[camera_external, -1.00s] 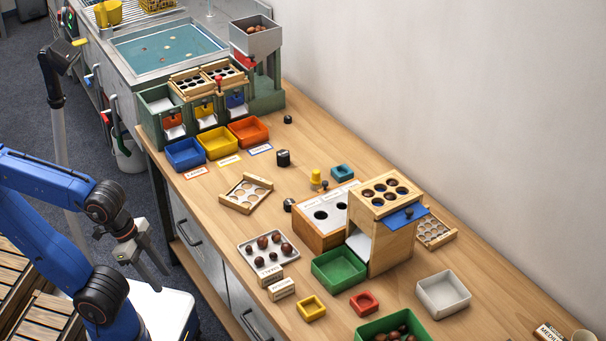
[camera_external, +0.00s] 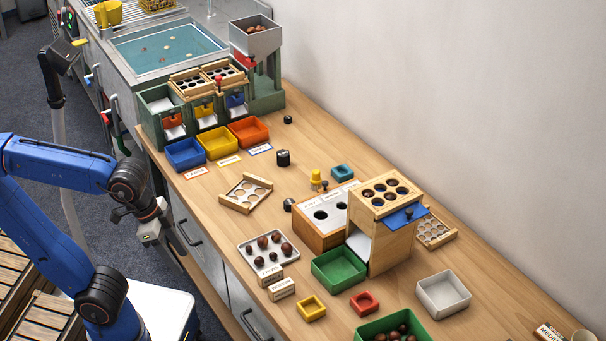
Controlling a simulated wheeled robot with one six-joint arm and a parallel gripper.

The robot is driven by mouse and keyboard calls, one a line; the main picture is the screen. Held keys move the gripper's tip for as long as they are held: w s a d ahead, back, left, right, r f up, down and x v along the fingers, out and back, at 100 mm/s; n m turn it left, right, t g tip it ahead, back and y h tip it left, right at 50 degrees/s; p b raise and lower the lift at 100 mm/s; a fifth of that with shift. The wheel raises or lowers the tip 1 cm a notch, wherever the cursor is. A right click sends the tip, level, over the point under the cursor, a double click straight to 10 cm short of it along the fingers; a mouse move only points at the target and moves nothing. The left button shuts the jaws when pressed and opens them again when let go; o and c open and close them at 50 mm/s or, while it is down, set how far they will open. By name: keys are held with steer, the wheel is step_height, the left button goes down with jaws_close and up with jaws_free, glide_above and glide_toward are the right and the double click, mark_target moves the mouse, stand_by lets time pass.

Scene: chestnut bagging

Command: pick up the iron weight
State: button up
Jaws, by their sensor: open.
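Two smaller dark pieces are also on the table: one (camera_external: 288,119) near the back and one (camera_external: 289,204) beside the wooden box with holes. I cannot tell for sure from their looks which is iron. My gripper (camera_external: 186,254) is open and empty. It is at the table's left side, in front of the cabinet, well apart from the black piece.
The wooden frame (camera_external: 246,193) lies near the table's left edge. Blue (camera_external: 185,154), yellow (camera_external: 221,142) and orange (camera_external: 249,130) bins stand behind it, before the green sorter. A tray of chestnuts (camera_external: 247,246) lies in front. Bare tabletop surrounds the black piece.

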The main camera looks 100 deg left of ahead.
steer(key=w+a+r+n+g, duration=0.2)
steer(key=w+a+r+n, duration=0.4)
steer(key=w+a+r, duration=0.5)
steer(key=n+g, duration=0.2)
steer(key=n, duration=0.4)
glide_above(289, 202)
steer(key=f, duration=1.1)
steer(key=shift+a+f, duration=0.25)
steer(key=shift+d+f, duration=0.2)
steer(key=shift+f, duration=2.5)
jaws_close()
